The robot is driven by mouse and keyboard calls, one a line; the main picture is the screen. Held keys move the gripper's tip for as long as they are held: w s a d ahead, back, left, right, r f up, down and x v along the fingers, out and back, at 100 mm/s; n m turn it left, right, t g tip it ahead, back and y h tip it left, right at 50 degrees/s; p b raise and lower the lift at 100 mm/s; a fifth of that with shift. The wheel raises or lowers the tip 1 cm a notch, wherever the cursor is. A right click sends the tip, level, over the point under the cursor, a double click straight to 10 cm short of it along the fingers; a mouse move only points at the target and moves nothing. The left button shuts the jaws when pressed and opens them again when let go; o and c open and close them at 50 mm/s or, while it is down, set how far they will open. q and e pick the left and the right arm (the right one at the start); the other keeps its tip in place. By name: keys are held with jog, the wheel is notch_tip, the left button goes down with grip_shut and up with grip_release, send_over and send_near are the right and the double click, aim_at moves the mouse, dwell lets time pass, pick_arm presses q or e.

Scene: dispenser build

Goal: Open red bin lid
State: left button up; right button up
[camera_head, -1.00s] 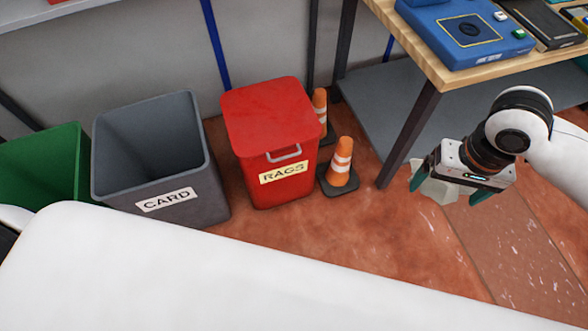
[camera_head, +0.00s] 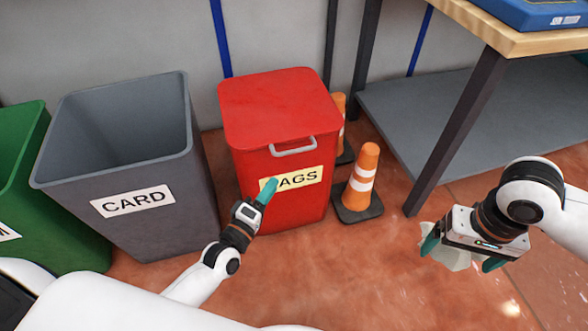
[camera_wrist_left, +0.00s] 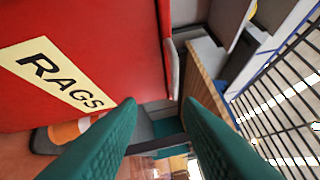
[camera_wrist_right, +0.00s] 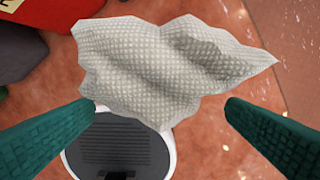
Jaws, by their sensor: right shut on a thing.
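The red bin (camera_head: 285,215) marked RAGS stands on the floor with its red lid (camera_head: 275,100) closed. A grey handle (camera_head: 292,147) sits at the lid's front edge; it also shows in the left wrist view (camera_wrist_left: 171,68). My left gripper (camera_head: 268,190) is in front of the bin's label, below the handle. Its teal fingers are apart and empty in the left wrist view (camera_wrist_left: 160,108), with the handle beyond them. My right gripper (camera_head: 462,257) is at the right, shut on a crumpled pale rag (camera_wrist_right: 165,65), away from the bin.
A grey bin (camera_head: 125,240) marked CARD and a green bin (camera_head: 60,230) stand left of the red bin. Two traffic cones (camera_head: 363,175) stand close at its right. A workbench (camera_head: 490,25) with dark legs and a low grey shelf is at the right. Floor in front is partly clear.

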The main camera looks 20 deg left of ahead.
aim_at(294, 151)
notch_tip(294, 151, down, 2)
jog(key=shift+f+b, duration=0.1)
jog(key=shift+b, duration=0.4)
pick_arm(q)
jog(key=shift+n+t, duration=0.4)
jog(key=shift+t, duration=0.1)
jog(key=b+x, duration=0.1)
jog(key=x, duration=0.3)
jog(key=r+b+x, duration=0.1)
jog(key=x, duration=0.7)
jog(key=shift+d+r+b, duration=0.2)
jog(key=shift+b, duration=0.2)
pick_arm(e)
notch_tip(294, 151, down, 3)
jog(key=shift+r, duration=0.15)
pick_arm(q)
jog(key=shift+c, duration=0.2)
grip_shut()
